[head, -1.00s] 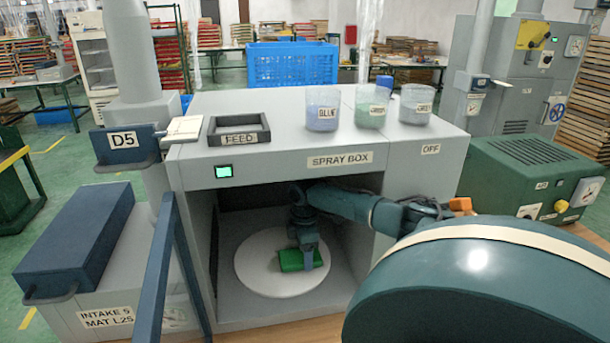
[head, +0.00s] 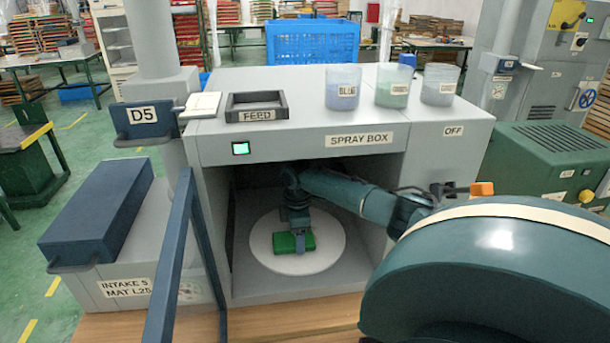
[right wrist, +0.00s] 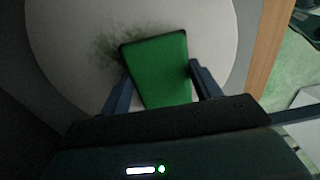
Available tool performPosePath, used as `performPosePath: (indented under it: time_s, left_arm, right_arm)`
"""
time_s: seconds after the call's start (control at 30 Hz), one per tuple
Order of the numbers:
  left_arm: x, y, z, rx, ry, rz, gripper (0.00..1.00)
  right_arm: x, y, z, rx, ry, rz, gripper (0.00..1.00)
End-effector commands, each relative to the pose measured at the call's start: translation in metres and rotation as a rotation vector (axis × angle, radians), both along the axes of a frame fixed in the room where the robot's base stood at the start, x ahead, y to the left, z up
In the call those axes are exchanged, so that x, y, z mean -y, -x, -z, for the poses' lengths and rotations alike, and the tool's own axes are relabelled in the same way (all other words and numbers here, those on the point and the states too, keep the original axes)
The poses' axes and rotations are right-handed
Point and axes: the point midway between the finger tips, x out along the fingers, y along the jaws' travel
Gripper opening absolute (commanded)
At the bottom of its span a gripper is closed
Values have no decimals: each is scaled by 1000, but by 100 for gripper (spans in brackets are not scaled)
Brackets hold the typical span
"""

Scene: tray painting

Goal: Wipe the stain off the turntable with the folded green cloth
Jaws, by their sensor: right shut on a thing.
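The white round turntable (head: 330,254) lies inside the spray box (head: 290,115). The folded green cloth (head: 283,244) is on or just above the turntable, left of its middle; it also shows in the right wrist view (right wrist: 160,72). My right gripper (head: 298,238) reaches in from the right and is shut on the cloth, one finger on each side (right wrist: 160,85). A dark, greenish smudged stain (right wrist: 112,47) shows on the turntable beside the cloth's far left corner in the right wrist view. The cloth may hide part of it. My left gripper is not in view.
The box's roof and side walls enclose the turntable closely; its front is open. Cups, including the blue cup (head: 343,88), and the feed tray (head: 257,114) stand on top. A dark blue case (head: 100,212) stands at left. A wooden edge (head: 260,318) runs in front.

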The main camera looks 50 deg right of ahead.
Motion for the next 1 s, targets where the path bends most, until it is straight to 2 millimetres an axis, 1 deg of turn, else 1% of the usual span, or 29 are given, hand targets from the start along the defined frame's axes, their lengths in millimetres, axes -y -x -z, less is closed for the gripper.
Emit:
performPosePath:
  time_s: [0.1,0.47,0.73,0.87,1.0]
  left_arm:
    - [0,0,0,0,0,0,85]
    - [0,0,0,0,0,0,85]
    - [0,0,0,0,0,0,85]
    - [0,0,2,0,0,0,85]
    - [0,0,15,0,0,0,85]
  right_arm:
    - [-10,-8,1,1,-2,0,37]
    - [-22,-18,3,0,-1,-1,37]
    - [-40,-32,3,-2,-3,-2,37]
    - [-42,-35,4,-2,-1,0,37]
    - [-36,-43,7,1,1,2,37]
